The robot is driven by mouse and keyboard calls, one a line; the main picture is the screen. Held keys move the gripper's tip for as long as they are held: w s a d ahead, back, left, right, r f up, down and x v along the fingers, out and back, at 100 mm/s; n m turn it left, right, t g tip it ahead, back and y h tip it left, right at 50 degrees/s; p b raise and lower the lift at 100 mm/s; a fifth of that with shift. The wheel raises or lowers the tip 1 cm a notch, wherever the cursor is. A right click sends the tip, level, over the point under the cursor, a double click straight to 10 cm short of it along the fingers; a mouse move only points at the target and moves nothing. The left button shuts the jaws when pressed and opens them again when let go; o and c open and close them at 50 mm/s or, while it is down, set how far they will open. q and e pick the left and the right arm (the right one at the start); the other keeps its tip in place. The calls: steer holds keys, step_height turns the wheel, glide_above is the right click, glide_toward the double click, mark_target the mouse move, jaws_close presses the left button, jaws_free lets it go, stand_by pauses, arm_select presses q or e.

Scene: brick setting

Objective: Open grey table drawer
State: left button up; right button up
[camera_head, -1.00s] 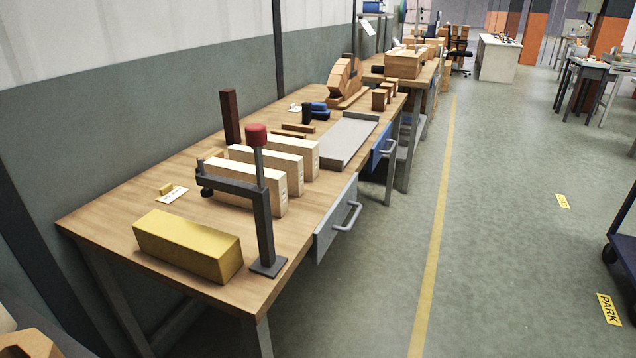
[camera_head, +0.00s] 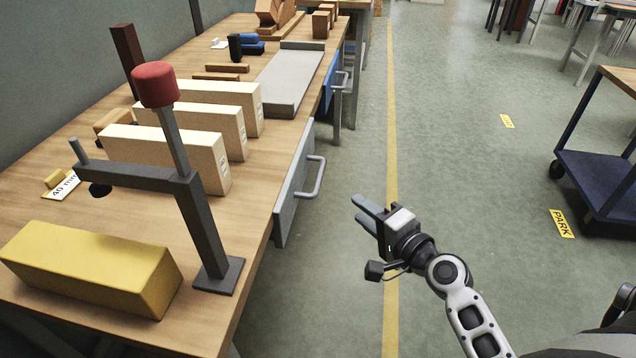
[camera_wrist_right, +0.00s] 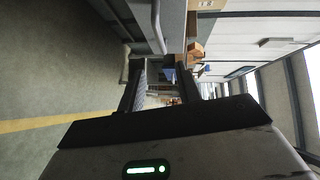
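The grey table drawer (camera_head: 294,188) is in the side of the wooden workbench (camera_head: 60,217) and looks shut. Its bar handle (camera_head: 317,178) sticks out to the right. My right gripper (camera_head: 362,207) is in the air to the right of the handle and a little lower in the picture, apart from it. Its two fingers are spread with nothing between them. In the right wrist view the gripper (camera_wrist_right: 168,88) also shows a gap between its fingers, and the handle (camera_wrist_right: 157,25) is ahead near the top. My left gripper is in neither view.
On the bench stand a yellow block (camera_head: 90,268), a clamp with a red knob (camera_head: 155,85), several pale blocks (camera_head: 165,155) and a grey tray (camera_head: 285,85). A blue drawer (camera_head: 329,84) is farther back. A dark cart (camera_head: 600,180) stands right. The aisle floor between is clear.

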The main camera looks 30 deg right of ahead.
mark_target(319, 175)
steer(key=w, duration=0.5)
steer(key=w+a+f, duration=0.1)
steer(key=w, duration=0.4)
steer(key=w+a+f, duration=0.1)
steer(key=w, duration=0.4)
steer(key=shift+w, duration=0.25)
steer(key=shift+c, duration=0.2)
jaws_close()
